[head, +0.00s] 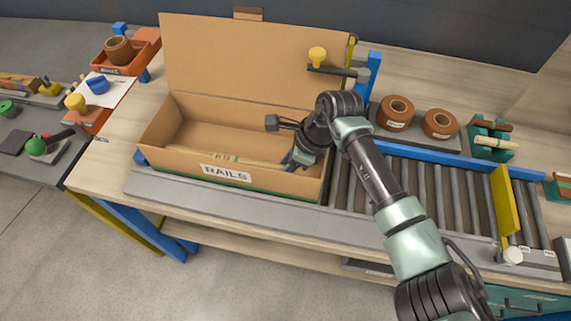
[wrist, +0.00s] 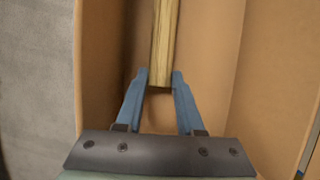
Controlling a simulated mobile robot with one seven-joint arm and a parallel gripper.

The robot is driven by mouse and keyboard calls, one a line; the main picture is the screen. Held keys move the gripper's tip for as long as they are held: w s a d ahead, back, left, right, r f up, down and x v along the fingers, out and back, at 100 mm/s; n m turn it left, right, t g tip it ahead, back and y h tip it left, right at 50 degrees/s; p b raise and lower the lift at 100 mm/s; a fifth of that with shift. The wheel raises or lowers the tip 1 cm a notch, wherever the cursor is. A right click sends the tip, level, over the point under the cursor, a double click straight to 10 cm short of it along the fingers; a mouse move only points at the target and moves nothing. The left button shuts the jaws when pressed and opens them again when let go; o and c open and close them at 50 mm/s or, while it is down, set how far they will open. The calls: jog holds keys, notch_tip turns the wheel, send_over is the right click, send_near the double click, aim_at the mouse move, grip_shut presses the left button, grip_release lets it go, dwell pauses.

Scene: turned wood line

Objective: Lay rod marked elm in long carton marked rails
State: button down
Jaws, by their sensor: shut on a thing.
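The long open carton (head: 295,186) carries a label reading RAILS on its front wall and stands on the bench with its lid raised. A pale wooden rod (head: 190,152) lies low inside, lengthwise along the front wall, partly hidden by that wall. A mark on it is too small to read. My gripper (head: 292,163) is down inside the carton's right end. In the wrist view, the blue fingers of my gripper (wrist: 160,78) are shut on the rod (wrist: 164,35) near its end, and the rod runs away between the carton's walls (wrist: 105,60).
A roller conveyor (head: 430,190) with a yellow stop plate (head: 506,203) lies right of the carton. Tape rolls (head: 396,111) and a green rack with short rods (head: 492,138) stand behind it. An orange tray (head: 120,58) sits at the left. The carton's back half is empty.

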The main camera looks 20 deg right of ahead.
jog(key=c, duration=0.5)
grip_release()
jog(key=shift+d+r, duration=0.1)
